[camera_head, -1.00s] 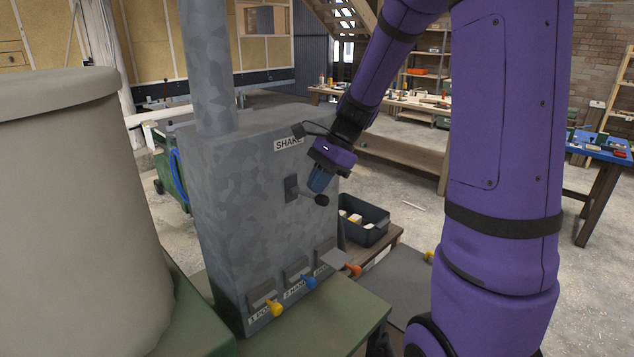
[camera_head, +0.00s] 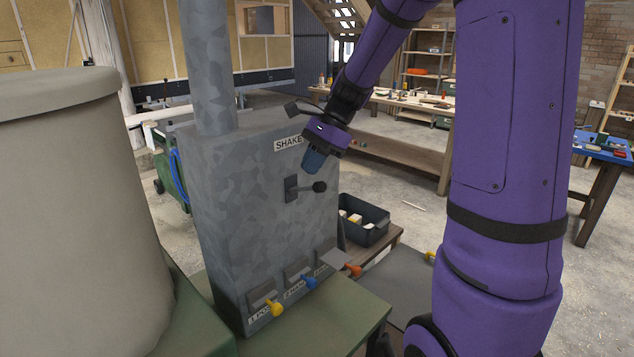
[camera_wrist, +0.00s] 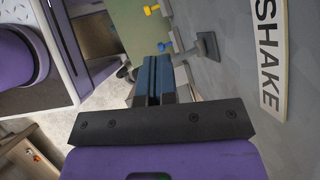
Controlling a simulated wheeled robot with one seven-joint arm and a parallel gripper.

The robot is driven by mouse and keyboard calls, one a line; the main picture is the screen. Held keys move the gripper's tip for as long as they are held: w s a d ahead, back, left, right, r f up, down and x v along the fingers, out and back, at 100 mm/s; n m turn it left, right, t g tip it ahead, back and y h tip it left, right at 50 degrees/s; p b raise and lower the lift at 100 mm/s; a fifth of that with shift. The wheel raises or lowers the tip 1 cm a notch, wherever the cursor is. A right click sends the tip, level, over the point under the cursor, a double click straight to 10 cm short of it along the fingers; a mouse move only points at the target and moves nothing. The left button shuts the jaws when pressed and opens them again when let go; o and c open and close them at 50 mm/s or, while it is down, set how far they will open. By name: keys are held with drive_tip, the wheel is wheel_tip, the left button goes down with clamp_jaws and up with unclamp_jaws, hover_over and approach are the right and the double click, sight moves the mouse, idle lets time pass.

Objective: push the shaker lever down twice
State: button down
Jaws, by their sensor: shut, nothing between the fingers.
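The shaker lever (camera_head: 319,187) is a dark arm with a round black knob. It sticks out from a plate on the grey metal cabinet (camera_head: 245,215), below the SHAKE label (camera_head: 288,144), and is about level. My gripper (camera_head: 314,163) is shut and empty, its blue fingers pointing down just above the knob, with a small gap showing. In the wrist view my shut fingers (camera_wrist: 153,80) hide the knob. The lever's plate (camera_wrist: 207,46) and the SHAKE label (camera_wrist: 270,55) show to their right.
Several coloured knobs, such as a yellow one (camera_head: 276,308) and a blue one (camera_head: 309,282), stick out low on the cabinet. A black bin (camera_head: 362,236) with pale pieces stands right of it. A large beige drum (camera_head: 75,210) fills the left. Free air lies above the bin.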

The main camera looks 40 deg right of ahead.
drive_tip(key=r, duration=0.1)
drive_tip(key=w+r, duration=0.1)
drive_tip(key=r, duration=0.1)
drive_tip(key=w+r, duration=0.1)
drive_tip(key=shift+a+r, duration=0.2)
drive_tip(key=shift+r, duration=0.05)
idle(0.4)
idle(2.4)
